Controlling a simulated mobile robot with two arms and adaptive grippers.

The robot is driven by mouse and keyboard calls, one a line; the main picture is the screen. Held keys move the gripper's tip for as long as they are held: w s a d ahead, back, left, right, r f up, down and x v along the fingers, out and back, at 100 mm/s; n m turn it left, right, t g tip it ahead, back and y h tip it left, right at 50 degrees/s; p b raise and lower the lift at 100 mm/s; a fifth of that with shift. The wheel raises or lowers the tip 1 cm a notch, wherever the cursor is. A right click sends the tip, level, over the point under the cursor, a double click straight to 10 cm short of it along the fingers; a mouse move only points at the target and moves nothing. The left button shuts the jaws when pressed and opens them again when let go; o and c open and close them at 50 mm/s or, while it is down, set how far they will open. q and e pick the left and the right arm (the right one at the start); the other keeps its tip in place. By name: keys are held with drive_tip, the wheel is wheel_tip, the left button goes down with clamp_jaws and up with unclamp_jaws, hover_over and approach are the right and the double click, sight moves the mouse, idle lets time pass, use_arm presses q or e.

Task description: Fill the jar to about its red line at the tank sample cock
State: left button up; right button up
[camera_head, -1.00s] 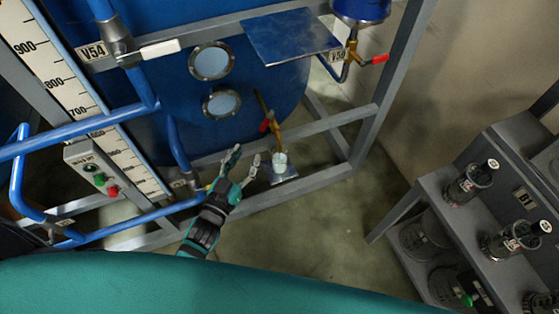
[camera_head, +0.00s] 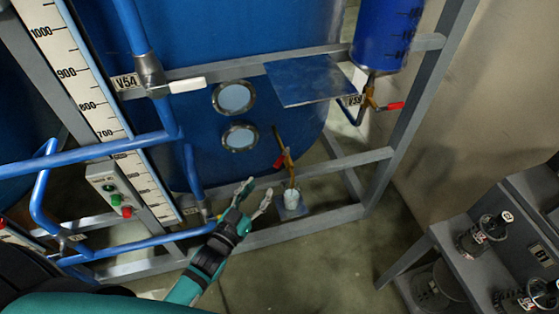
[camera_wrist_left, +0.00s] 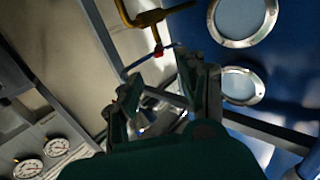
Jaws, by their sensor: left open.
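The jar (camera_head: 291,199), small and clear or whitish, stands on a small metal shelf (camera_head: 293,214) low on the tank frame. Directly above it is the sample cock (camera_head: 290,172), brass-coloured with a red handle (camera_head: 280,160). My left gripper (camera_head: 257,193) is open and empty, just left of the jar and apart from it. In the left wrist view, its two dark fingers (camera_wrist_left: 168,95) are spread, with a shiny surface beyond them. The jar's red line and fill level are too small to tell. My right gripper is not in view.
The blue tank (camera_head: 200,110) has two round sight glasses. A metal plate (camera_head: 310,80) and a blue vessel (camera_head: 385,35) sit above right. Blue pipes (camera_head: 90,147) and a button box (camera_head: 115,190) lie left. A grey rack (camera_head: 470,265) stands right, with open floor between.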

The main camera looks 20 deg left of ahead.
sight(275, 167)
use_arm(q)
drive_tip(key=w, duration=0.3)
drive_tip(key=w+d, duration=0.1)
drive_tip(key=w, duration=0.3)
drive_tip(key=w+d+p, duration=0.1)
drive_tip(key=w, duration=0.3)
drive_tip(key=shift+w+d, duration=0.25)
clamp_jaws()
